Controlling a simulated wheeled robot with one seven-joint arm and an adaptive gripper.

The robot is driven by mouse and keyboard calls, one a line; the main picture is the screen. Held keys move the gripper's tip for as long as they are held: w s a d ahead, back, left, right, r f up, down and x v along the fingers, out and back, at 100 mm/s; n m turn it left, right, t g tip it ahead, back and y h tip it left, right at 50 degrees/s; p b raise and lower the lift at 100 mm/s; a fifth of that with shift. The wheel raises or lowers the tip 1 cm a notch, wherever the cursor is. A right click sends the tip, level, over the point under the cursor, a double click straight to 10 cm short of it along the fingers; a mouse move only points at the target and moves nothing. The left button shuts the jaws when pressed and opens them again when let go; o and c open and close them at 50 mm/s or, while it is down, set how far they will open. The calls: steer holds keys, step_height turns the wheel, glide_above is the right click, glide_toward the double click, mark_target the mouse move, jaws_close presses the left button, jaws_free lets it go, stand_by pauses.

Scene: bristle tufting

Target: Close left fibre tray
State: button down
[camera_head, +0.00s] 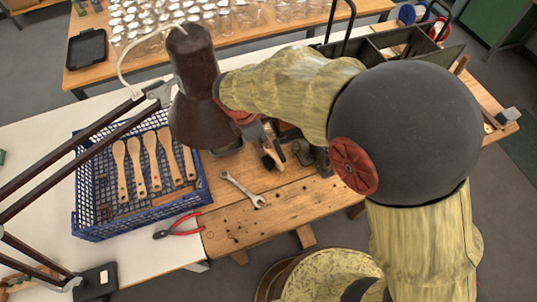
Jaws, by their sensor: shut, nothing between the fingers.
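Dark open-topped trays (378,42) with tall black handles stand at the back right of the workbench, partly hidden behind my arm. I cannot tell which of them is the left fibre tray, nor how far it is open. My gripper (268,158) is low over the middle of the bench, to the left of and nearer than these trays. It is small and dark here, partly covered by the brown lamp shade and my own wrist. Its fingers look shut and empty, and it is apart from the trays.
A brown desk lamp (193,85) hangs close to my wrist. A blue crate (88,215) with several wooden brush handles stands at left. A wrench (243,188) and red pliers (180,228) lie near the front edge. The bench (290,205) has some bare wood at the front.

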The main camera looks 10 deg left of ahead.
steer(key=x, duration=0.9)
steer(key=shift+d+f, duration=0.15)
steer(key=shift+f, duration=0.25)
steer(key=shift+w, duration=0.1)
steer(key=w+d+p, duration=0.2)
steer(key=w+d, duration=0.5)
steer(key=d, duration=0.5)
steer(key=shift+w+d, duration=0.25)
steer(key=shift+w, duration=0.05)
steer(key=shift+r+p, duration=0.1)
steer(key=shift+p, duration=0.25)
steer(key=p+v, duration=0.7)
steer(key=v, duration=0.2)
steer(key=shift+r, duration=0.4)
